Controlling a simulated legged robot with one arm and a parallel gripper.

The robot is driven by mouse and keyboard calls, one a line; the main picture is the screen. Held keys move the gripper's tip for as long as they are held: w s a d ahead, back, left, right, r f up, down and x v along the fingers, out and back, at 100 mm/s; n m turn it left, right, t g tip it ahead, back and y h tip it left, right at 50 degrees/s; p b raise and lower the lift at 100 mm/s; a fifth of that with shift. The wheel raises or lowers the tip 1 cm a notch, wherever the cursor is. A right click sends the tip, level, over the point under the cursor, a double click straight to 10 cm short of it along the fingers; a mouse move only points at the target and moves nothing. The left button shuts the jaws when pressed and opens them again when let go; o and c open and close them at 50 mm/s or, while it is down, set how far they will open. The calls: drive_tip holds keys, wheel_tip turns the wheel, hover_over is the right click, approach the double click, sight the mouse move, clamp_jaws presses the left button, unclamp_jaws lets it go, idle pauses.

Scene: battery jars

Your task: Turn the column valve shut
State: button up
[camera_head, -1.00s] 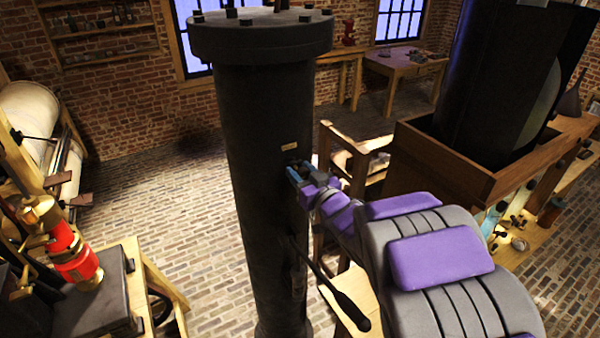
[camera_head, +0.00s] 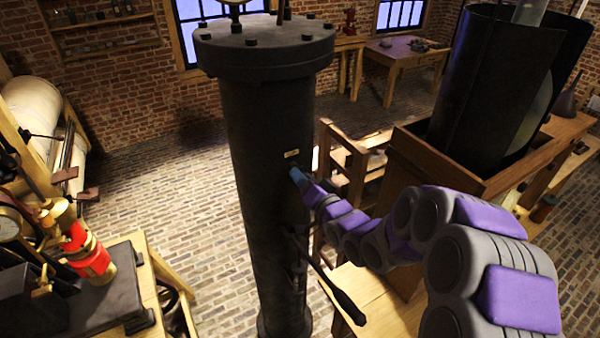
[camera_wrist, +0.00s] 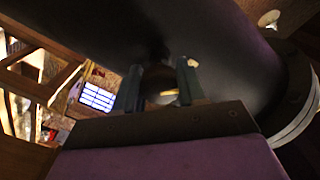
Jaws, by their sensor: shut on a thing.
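The tall black column (camera_head: 262,130) stands upright with a bolted flange on top. My gripper (camera_head: 297,176), with blue fingers, is at the column's right side, just below a small brass plate (camera_head: 291,153). In the wrist view, the two fingers of my gripper (camera_wrist: 158,86) reach to the dark column surface (camera_wrist: 100,40). They are shut on a small dark part between them, taken to be the column valve (camera_wrist: 160,82). The fingers and shadow hide most of the valve, so its angle cannot be told.
A lever with a dark handle (camera_head: 345,303) sticks out from the column below my gripper. A wooden box (camera_head: 450,165) with large dark plates stands to the right. A bench with red and brass apparatus (camera_head: 88,258) is at left.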

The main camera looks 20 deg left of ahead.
drive_tip(key=m, duration=0.4)
drive_tip(key=shift+d+f+m, duration=0.1)
drive_tip(key=shift+f+m, duration=0.05)
drive_tip(key=shift+m, duration=0.25)
drive_tip(key=shift+d+f+m+b, duration=0.15)
drive_tip(key=shift+m+b, duration=0.2)
drive_tip(key=shift+m, duration=1.85)
drive_tip(key=o, duration=1)
drive_tip(key=shift+w+d, duration=0.2)
drive_tip(key=shift+s, duration=0.1)
